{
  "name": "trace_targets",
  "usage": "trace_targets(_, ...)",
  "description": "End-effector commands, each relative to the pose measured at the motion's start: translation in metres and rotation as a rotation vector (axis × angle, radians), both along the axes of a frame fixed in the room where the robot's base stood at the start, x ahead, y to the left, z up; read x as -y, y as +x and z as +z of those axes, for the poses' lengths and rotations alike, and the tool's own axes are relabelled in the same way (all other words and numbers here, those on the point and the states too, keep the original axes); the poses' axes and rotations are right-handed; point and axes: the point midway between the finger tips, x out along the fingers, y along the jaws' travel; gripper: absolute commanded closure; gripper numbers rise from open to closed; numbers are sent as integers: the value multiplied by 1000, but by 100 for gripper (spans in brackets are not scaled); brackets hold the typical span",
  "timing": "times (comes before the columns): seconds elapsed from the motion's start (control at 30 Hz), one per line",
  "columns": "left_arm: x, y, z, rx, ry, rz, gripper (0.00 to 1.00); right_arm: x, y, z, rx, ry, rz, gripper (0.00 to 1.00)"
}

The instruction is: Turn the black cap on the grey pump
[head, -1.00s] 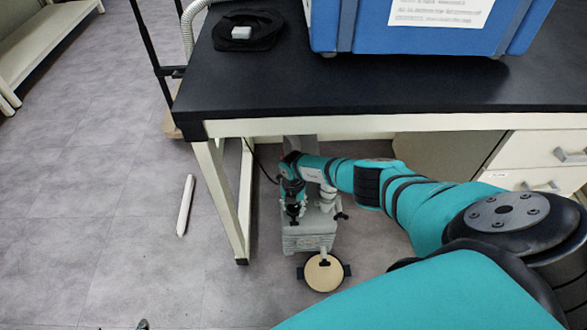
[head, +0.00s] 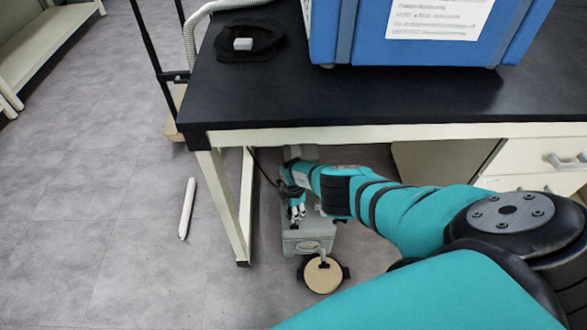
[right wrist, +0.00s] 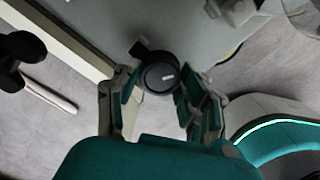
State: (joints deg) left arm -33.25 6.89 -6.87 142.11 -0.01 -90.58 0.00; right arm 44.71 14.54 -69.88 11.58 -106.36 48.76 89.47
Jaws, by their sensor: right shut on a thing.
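The grey pump (head: 303,241) stands on the floor under the bench, partly hidden by my right arm. My right gripper (head: 297,211) is over the top of the pump in the head view. In the right wrist view the black cap (right wrist: 160,76) is round with a pale mark on its top. The fingers of my right gripper (right wrist: 158,100) are on both sides of the cap and shut on it. The cap is hidden in the head view. My left gripper is not in view.
A round tan disc on a dark holder (head: 322,275) lies in front of the pump. The bench leg (head: 223,200) stands close to its left, with the black bench top (head: 350,95) above. A white bar (head: 187,208) lies on open floor at left.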

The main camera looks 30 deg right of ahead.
Motion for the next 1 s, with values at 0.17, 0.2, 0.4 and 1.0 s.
trace_targets(0.17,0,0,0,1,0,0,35,1,0,0,1,-1,-43,91)
trace_targets(0.2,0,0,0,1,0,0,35,0,1,0,1,0,-52,91)
trace_targets(0.4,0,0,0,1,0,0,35,1,0,0,0,-1,-95,91)
trace_targets(1.0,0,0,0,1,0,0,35,0,1,0,1,0,-213,91)
